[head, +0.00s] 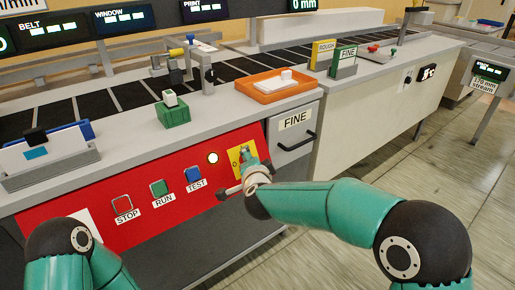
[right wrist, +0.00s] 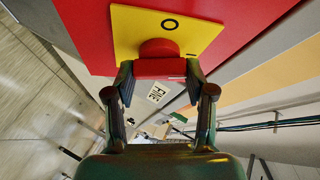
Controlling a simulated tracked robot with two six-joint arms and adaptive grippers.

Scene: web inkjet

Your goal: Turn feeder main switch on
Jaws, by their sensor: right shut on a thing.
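The feeder's main switch is a red knob with a bar-shaped handle (right wrist: 158,68) on a yellow plate (right wrist: 127,30) marked O and I, seen in the right wrist view. In that view the O is above the knob and the I is to its right. My right gripper (right wrist: 159,72) is shut on the switch handle, one finger on each side. In the head view the yellow plate (head: 236,157) is at the right end of the red panel, and my right gripper (head: 246,166) covers most of it. My left gripper is not in view.
The red panel (head: 130,228) also carries a lit round lamp (head: 213,158) and STOP (head: 122,204), RUN (head: 159,188) and TEST (head: 193,174) buttons. A grey FINE drawer (head: 293,140) with a black handle is just right of the switch. An orange tray (head: 262,92) stands above it.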

